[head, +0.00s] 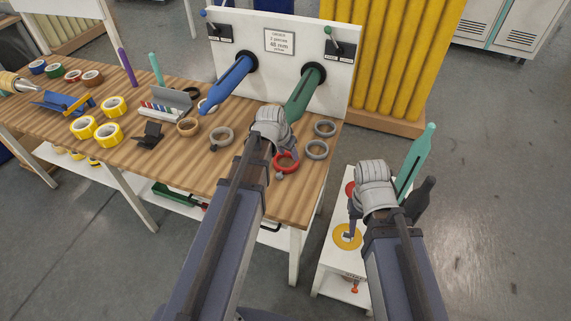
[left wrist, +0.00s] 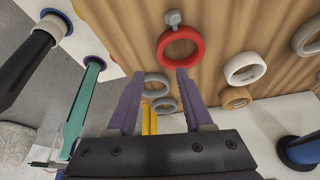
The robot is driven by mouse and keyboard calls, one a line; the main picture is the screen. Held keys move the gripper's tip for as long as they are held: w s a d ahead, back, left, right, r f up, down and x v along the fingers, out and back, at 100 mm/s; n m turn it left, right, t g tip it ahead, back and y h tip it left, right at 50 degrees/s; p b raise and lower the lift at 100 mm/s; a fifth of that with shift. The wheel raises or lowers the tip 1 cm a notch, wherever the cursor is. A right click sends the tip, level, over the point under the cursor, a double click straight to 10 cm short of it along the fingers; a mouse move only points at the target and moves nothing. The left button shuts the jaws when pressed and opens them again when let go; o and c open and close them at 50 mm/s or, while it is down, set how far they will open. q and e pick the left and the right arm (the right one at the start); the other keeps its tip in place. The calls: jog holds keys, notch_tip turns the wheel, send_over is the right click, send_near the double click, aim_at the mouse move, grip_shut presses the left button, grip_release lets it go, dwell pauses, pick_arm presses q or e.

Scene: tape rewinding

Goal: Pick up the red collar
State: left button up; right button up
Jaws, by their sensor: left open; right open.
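The red collar (head: 296,164) is a ring with a small grey knob, lying on the wooden bench top near its right front. It also shows in the left wrist view (left wrist: 163,45), beyond the fingertips and slightly right of the gap, knob at the top. My left gripper (left wrist: 157,76) is open and empty, its two purple fingers apart and not around the collar. In the head view its wrist is over the bench beside the collar, and its fingers are mostly hidden. My right gripper (head: 353,214) is open, above the small white stand, right of the bench.
Grey collars (head: 317,156) lie right of the red one, and another grey collar (head: 214,145) lies left. A tan ring (head: 188,134) is farther left. A white panel (head: 335,95) with a blue spindle (head: 226,86) and green spindle (head: 303,95) stands behind.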

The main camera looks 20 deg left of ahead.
pick_arm(q)
jog(key=b+x, duration=0.5)
jog(key=x, duration=0.1)
jog(key=b+x, duration=0.5)
jog(key=shift+w+d+f, duration=0.1)
jog(key=shift+w+f, duration=0.05)
jog(key=shift+w, duration=0.35)
jog(key=shift+c, duration=0.4)
grip_shut()
dwell(0.7)
